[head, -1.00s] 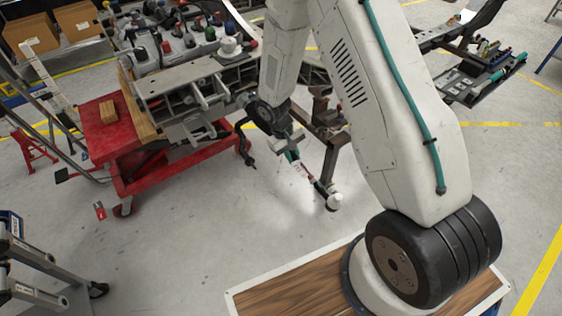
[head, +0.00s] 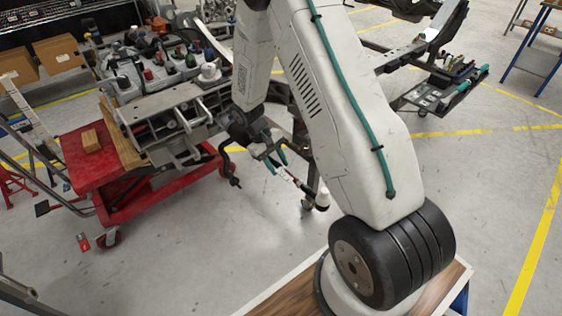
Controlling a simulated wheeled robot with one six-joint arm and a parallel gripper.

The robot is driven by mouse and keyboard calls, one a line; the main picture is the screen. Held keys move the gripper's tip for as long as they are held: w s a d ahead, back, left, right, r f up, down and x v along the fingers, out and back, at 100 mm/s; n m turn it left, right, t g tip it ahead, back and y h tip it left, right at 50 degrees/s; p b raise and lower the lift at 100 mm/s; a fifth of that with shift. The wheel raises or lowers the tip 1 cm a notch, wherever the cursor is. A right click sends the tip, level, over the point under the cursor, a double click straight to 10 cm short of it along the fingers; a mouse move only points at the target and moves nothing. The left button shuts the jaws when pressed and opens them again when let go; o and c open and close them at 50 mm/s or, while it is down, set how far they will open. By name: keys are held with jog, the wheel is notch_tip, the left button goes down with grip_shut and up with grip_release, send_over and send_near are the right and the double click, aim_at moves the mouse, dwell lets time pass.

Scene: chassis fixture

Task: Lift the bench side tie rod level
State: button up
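My gripper (head: 277,162) is in the middle of the head view, pointing down and right, its two teal-tipped fingers apart with nothing visible between them. A thin rod with white and red parts (head: 295,181) slopes down and right just beyond the fingertips, near a white cylinder (head: 322,197). A dark bent rod (head: 232,168) hangs from the chassis (head: 175,113) left of the gripper. I cannot tell for sure which of the two is the tie rod. Both look tilted. My arm hides part of the chassis.
A red cart (head: 85,165) with wood blocks stands under the chassis at left. A tool tray (head: 440,95) is at the upper right. A wood-topped platform (head: 285,293) with a white rim lies at the bottom. The floor at front left and right is mostly clear.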

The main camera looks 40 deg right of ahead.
jog(key=v, duration=0.7)
jog(key=shift+w+r, duration=0.2)
jog(key=shift+r, duration=0.15)
jog(key=shift+a, duration=0.1)
jog(key=s+a+r+t+y, duration=0.1)
jog(key=s+a+r+t, duration=0.2)
jog(key=s+r, duration=1.1)
jog(key=s+a+r+t+y, duration=0.1)
jog(key=s+a+r+t, duration=0.2)
jog(key=s+a+r, duration=0.4)
jog(key=s+r, duration=0.8)
jog(key=shift+a+y, duration=0.3)
jog(key=shift+a, duration=0.05)
jog(key=shift+s, duration=0.1)
